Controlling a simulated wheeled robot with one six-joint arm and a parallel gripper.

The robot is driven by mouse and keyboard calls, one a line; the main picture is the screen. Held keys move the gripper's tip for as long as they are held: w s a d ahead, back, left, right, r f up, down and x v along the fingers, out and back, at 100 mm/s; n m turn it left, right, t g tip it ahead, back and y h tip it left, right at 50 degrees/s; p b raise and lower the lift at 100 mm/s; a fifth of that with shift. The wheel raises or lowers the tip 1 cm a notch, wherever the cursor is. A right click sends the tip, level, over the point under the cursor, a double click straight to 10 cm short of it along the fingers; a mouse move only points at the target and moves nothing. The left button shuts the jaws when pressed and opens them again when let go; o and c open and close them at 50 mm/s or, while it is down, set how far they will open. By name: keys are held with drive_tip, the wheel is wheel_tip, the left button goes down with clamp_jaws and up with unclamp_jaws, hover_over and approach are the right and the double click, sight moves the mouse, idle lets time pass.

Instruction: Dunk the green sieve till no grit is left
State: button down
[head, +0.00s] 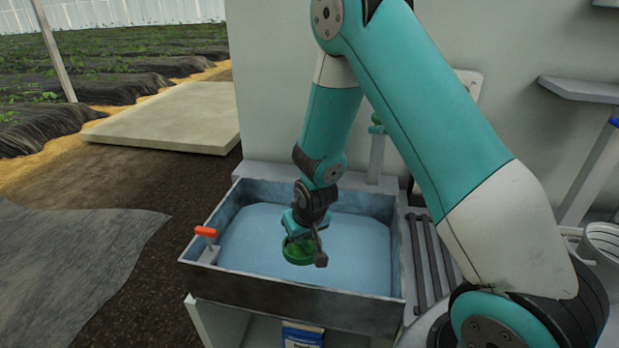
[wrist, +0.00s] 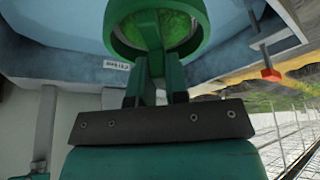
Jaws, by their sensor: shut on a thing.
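The green sieve (head: 298,253) is a round green ring over the middle of the water basin (head: 240,288). In the wrist view the sieve (wrist: 196,42) shows a bright green, mottled inside; I cannot tell whether grit lies on it. My gripper (head: 303,236) points down and is shut on the sieve's handle side. In the wrist view its fingers (wrist: 157,88) meet at the green handle. The basin holds pale blue water (head: 345,255). I cannot tell whether the sieve touches the water or hangs just above it.
An orange-handled fitting (head: 206,232) stands at the basin's left rim. A dark slatted rack (head: 425,262) lies right of the basin. A post with a green top (head: 376,127) rises behind it. A bag (head: 303,336) is below. A grey shelf (head: 580,90) juts from the wall.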

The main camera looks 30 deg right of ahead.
drive_tip(key=w+d+r+m+g+h+p, duration=0.1)
drive_tip(key=w+d+r+m+p, duration=0.1)
drive_tip(key=w+d+m, duration=0.3)
drive_tip(key=w+d+r+m+h+p, duration=0.1)
drive_tip(key=w+d+m+h+p, duration=0.15)
drive_tip(key=w, duration=0.45)
drive_tip(key=shift+m+y, duration=0.25)
wheel_tip(320, 180, down, 20)
drive_tip(key=b, duration=1.5)
drive_tip(key=shift+s+a+f, duration=0.1)
drive_tip(key=shift+s+f, duration=0.05)
wheel_tip(320, 180, up, 18)
drive_tip(key=p, duration=1.1)
drive_tip(key=shift+r, duration=0.25)
idle(1.1)
